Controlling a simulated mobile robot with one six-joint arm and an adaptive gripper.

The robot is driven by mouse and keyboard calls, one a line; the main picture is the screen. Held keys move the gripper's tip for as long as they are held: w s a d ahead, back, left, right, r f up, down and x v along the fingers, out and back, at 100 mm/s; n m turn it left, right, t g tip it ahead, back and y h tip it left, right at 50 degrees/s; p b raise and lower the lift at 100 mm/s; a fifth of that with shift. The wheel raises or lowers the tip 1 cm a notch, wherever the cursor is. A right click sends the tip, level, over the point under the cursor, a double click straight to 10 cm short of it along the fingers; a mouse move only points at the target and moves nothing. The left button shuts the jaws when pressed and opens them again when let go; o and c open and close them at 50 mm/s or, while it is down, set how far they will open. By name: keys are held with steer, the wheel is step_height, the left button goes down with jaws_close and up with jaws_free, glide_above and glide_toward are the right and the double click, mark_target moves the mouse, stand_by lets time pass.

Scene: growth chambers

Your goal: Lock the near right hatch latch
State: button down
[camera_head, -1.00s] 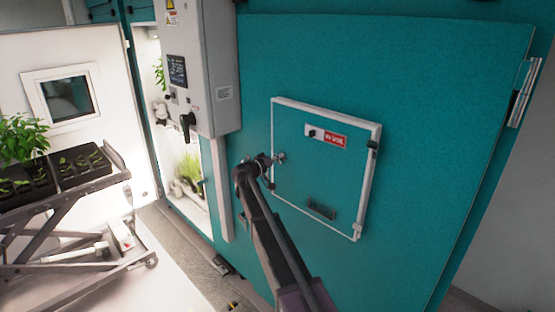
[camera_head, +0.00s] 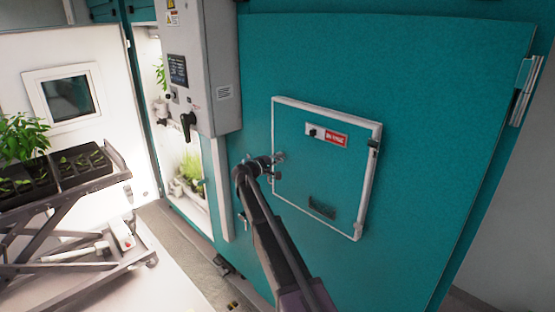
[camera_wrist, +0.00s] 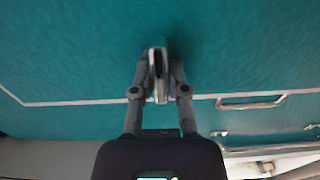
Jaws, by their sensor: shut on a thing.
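The hatch (camera_head: 318,170) is a teal panel with a white frame, set in the large teal chamber door. It looks closed. My gripper (camera_head: 277,161) is at the hatch's left edge in the head view. In the wrist view my gripper (camera_wrist: 158,75) has its two fingers closed on a small light metal latch (camera_wrist: 158,62) against the teal surface. The fingers hide part of the latch, so I cannot tell whether it is locked.
A grey control box (camera_head: 205,80) with a black handle stands left of the hatch. A cart (camera_head: 100,190) with seedling trays stands further left by the lit open chamber. A metal hinge (camera_head: 526,90) is at the door's right edge. A handle (camera_wrist: 250,103) shows in the wrist view.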

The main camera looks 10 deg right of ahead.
steer(key=shift+s+d+n, duration=0.1)
steer(key=shift+n, duration=0.2)
steer(key=c, duration=0.6)
jaws_free()
steer(key=shift+c, duration=0.2)
steer(key=v, duration=1.2)
steer(key=shift+f, duration=0.1)
